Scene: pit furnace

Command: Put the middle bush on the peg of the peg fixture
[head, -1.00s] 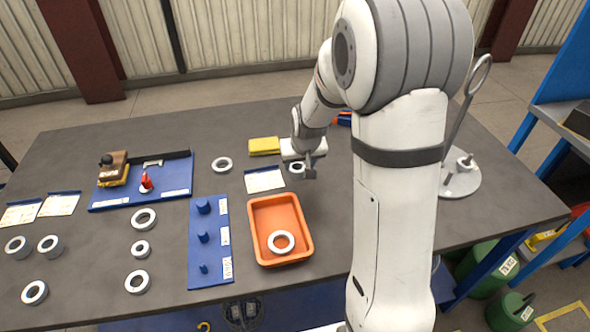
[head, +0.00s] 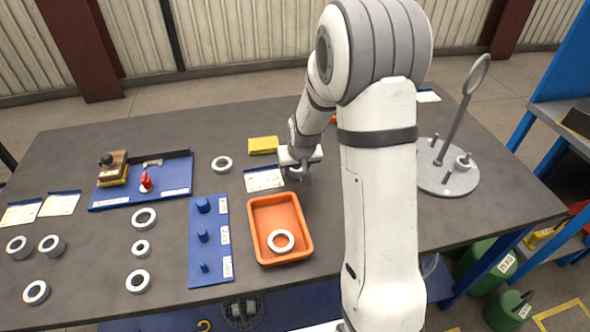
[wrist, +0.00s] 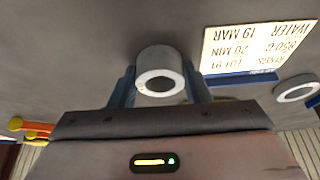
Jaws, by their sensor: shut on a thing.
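My gripper (head: 298,178) is low over the table, just right of a white-framed card. In the wrist view its two fingers (wrist: 160,92) are shut on a thick grey-white bush (wrist: 153,59), with the hole facing the camera. I cannot tell whether this bush touches the table. In the head view my gripper mostly hides it. A blue plate with three upright pegs of different sizes (head: 209,262) lies left of the orange tray. A round grey plate (head: 433,178) with a tall looped rod and short pegs stands at the right. I cannot tell which one is the peg fixture.
An orange tray (head: 304,246) holds one ring (head: 281,241). Several loose rings lie at the left, and one (head: 222,164) lies near the card (head: 264,180). A yellow block (head: 263,145) and a blue board with a red part (head: 178,190) stand farther back.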

